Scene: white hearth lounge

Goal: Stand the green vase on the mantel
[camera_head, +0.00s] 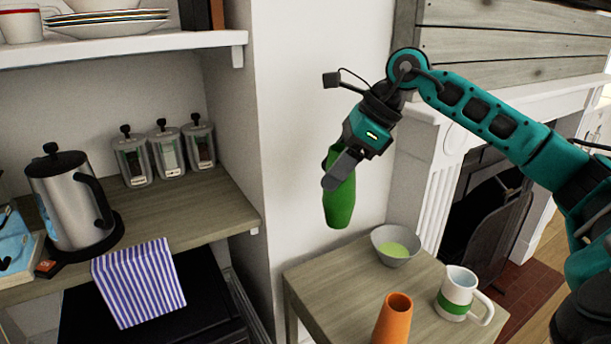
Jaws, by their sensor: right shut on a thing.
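The green vase (340,201) is held in the air in front of the white wall, slightly tilted, above and left of the small wooden table. My right gripper (338,172) is shut on the vase around its upper part and hides some of it. The white fireplace surround with its mantel (510,95) is at the right, partly behind my right arm. My left gripper is not in view.
The small table (330,290) bears a grey bowl (396,257), an orange vase (392,318) and a white and green mug (460,294).

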